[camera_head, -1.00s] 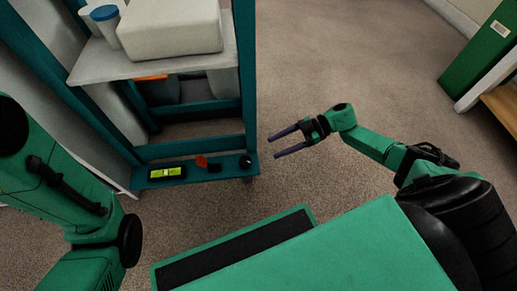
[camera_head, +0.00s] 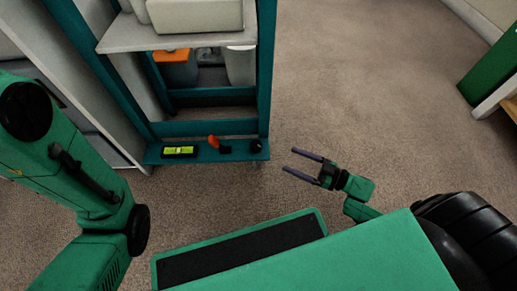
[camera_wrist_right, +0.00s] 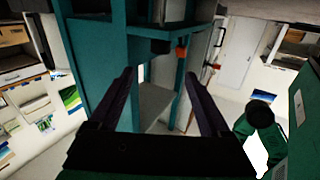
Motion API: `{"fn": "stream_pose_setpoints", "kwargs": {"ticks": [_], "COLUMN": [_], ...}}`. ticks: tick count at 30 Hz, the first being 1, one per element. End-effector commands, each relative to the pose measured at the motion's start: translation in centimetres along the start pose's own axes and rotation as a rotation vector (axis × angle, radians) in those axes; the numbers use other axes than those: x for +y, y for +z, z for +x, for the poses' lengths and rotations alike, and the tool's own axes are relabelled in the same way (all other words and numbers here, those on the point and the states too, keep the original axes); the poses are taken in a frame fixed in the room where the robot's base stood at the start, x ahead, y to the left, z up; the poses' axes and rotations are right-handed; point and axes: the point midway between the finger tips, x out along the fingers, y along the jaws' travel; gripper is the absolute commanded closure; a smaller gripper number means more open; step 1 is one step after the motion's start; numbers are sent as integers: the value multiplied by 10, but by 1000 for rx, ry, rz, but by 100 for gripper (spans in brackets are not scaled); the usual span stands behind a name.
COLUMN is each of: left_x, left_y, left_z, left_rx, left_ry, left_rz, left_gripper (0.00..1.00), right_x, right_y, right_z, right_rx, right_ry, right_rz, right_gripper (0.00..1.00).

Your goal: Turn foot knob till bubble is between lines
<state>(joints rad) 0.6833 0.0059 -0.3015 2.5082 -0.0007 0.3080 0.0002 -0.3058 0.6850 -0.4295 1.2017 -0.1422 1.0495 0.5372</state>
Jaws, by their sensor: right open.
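A spirit level (camera_head: 179,151) with a yellow-green vial lies on the low teal ledge of the rack. The vial is too small to tell where the bubble sits against the lines. A round black knob (camera_head: 256,145), which looks like the foot knob, is at the ledge's right end. My right gripper (camera_head: 289,159) is open and empty, just right of the knob and apart from it, fingers pointing toward the rack. In the right wrist view the open fingers (camera_wrist_right: 159,75) frame part of the teal rack. My left arm shows at the left, but its gripper is out of view.
An orange piece (camera_head: 213,141) with a black part beside it stands on the ledge between level and knob. The teal rack (camera_head: 210,128) has a pale shelf (camera_head: 180,39) above, with containers. Carpet (camera_head: 370,110) is clear to the right.

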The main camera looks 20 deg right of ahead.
Motion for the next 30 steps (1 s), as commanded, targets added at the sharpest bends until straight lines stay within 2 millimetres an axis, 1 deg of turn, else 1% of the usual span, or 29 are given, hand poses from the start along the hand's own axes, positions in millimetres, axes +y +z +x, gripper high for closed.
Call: {"fn": "stream_pose_setpoints", "kwargs": {"ticks": [5,7,12,15,19,27,29,30], "left_x": [2,4,7,9,10,10,10,10], "left_y": [0,-2,-8,-13,-17,-21,-21,-21], "left_z": [-16,-24,-42,-48,-49,-47,-47,-47], "left_rx": [-10,-13,-12,-6,5,13,13,13], "left_ry": [-3,-3,-4,-3,-1,-1,-1,-1], "left_rz": [0,0,0,1,2,2,2,2], "left_gripper": [100,100,100,100,100,100,100,100], "right_x": [0,-1,-1,-1,-2,-2,-2,-2], "right_y": [3,3,4,3,1,-1,-1,-1], "right_z": [38,57,103,124,138,140,140,140], "right_rx": [6,6,5,4,1,-1,-1,-1], "right_ry": [-6,-7,-8,-8,-8,-8,-8,-8], "right_rz": [-2,-3,-2,-2,-1,0,-1,-1], "right_gripper": [19,19,19,19,19,19,42,57]}}
